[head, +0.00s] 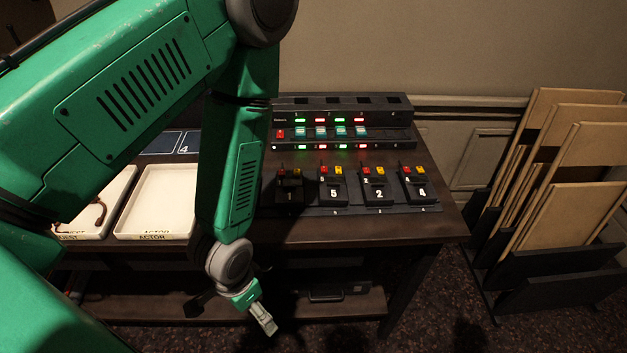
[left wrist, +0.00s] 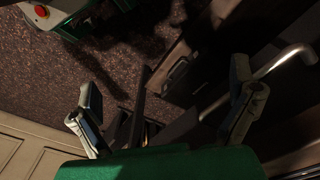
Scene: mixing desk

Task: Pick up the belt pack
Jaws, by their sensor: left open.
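Several black belt packs with red and yellow tops stand in a row on the desk in the head view: number 1 (head: 290,193) in shadow, number 5 (head: 333,190), number 2 (head: 377,192) and number 4 (head: 418,189). My left gripper (head: 266,322) hangs in front of the desk edge, below and nearer than the packs, pointing down. In the left wrist view its two fingers (left wrist: 165,112) are spread wide, with nothing held between them. No belt pack can be made out in that view. My right gripper is not in view.
Behind the packs is a charging rack (head: 340,130) with green and red lights. White trays stand at left, one marked ACTOR (head: 155,200). The desk (head: 440,222) has a lower shelf (head: 345,305). Boards in a rack (head: 570,170) stand at right. My left arm covers much of the left side.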

